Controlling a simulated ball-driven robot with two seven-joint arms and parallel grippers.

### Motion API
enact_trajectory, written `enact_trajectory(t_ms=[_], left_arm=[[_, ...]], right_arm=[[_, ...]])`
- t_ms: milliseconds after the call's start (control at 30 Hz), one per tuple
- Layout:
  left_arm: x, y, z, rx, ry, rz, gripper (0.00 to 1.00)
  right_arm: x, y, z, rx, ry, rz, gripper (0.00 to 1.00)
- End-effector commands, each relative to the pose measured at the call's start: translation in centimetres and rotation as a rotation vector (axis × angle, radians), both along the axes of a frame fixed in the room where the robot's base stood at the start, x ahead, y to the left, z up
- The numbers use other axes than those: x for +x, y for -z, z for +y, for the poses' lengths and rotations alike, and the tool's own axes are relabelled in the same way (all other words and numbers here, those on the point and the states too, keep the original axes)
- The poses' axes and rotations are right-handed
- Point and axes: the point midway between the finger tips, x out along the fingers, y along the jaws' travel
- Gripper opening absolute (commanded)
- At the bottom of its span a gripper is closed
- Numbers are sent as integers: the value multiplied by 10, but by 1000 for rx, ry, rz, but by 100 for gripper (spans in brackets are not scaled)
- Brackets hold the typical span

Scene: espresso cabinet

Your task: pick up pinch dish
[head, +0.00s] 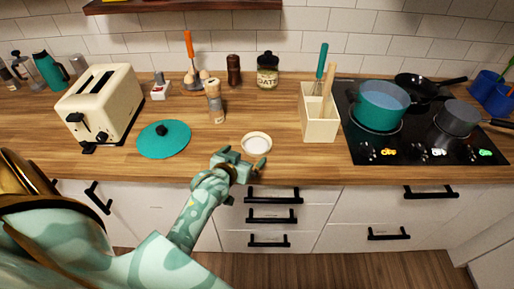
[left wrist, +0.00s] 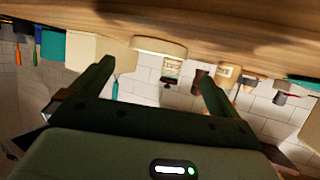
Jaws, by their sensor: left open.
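The pinch dish (head: 257,144) is a small, round, pale dish standing on the wooden counter near its front edge. My left gripper (head: 243,162) is just in front of the dish, at the counter's front edge, with its fingers apart and nothing held. In the left wrist view, which is upside down, the dish (left wrist: 159,47) shows beyond and between the two fingertips of the open gripper (left wrist: 157,80). I cannot tell whether a finger touches it. My right gripper is not in view.
A teal lid (head: 163,141) lies left of the dish, with a cream toaster (head: 101,103) beyond it. A wooden mill (head: 215,103) stands behind. A utensil holder (head: 319,118) and a black cooktop (head: 415,150) are to the right. Drawer handles (head: 272,197) protrude below the counter.

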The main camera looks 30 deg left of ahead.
Motion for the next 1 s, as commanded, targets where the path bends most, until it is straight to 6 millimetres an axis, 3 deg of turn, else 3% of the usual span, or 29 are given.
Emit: enact_trajectory(t_ms=[500,833,967,1000], left_arm=[[62,28,8,0,0,-1,100],[70,29,10,0,-1,0,100],[70,29,10,0,0,0,64],[70,29,10,0,0,0,62]], right_arm=[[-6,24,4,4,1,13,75],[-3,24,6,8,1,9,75],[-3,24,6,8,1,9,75],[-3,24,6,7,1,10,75]])
